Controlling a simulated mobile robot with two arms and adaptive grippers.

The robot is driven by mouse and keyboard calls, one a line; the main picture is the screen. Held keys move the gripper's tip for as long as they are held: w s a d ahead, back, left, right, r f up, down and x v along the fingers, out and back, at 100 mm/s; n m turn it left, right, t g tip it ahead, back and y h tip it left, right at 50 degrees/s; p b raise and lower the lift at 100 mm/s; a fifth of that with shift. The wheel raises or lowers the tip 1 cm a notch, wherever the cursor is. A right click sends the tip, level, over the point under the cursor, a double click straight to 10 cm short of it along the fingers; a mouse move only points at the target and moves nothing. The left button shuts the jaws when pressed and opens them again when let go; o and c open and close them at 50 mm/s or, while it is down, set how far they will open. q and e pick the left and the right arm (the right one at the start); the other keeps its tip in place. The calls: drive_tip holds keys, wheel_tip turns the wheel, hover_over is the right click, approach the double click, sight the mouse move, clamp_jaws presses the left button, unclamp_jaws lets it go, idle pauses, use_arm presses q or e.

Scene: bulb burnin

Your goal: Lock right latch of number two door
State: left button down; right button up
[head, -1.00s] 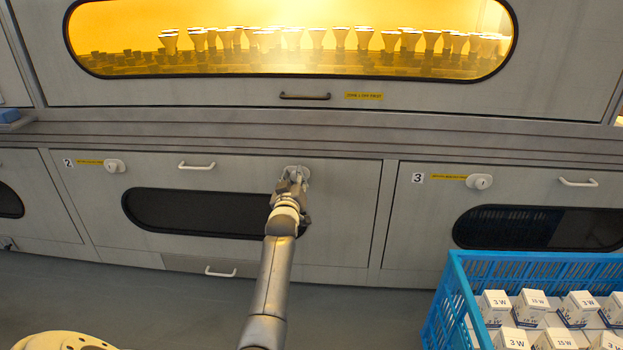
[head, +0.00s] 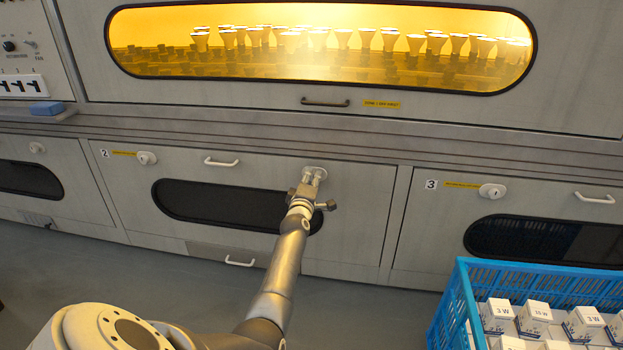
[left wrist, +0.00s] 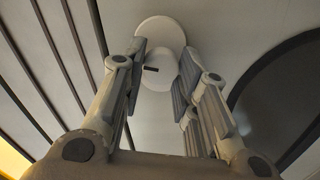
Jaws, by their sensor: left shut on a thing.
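The number two door (head: 130,180) is the grey panel with a dark oval window and a "2" label at its upper left. Its right latch (head: 316,170) is a round white knob on the upper right of the door, partly hidden by my gripper. My left gripper (head: 311,176) is shut on this latch. In the left wrist view the latch (left wrist: 160,70) sits between the two fingers (left wrist: 160,78), with a dark slot on its face. The left latch (head: 147,158) of the door sits beside the "2" label. My right gripper is not in view.
A white handle (head: 221,162) is on the door between the latches. The number three door (head: 440,225) is to the right. A blue crate (head: 470,262) of boxed bulbs stands at the lower right. A lit oven window (head: 320,20) is above.

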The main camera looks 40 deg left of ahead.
use_arm(q)
drive_tip(key=shift+n, duration=1.6)
drive_tip(key=c, duration=1.1)
unclamp_jaws()
drive_tip(key=shift+f, duration=0.1)
drive_tip(key=shift+s+d, duration=0.15)
drive_tip(key=shift+d, duration=0.05)
drive_tip(key=v, duration=1.1)
drive_tip(key=shift+s, duration=0.3)
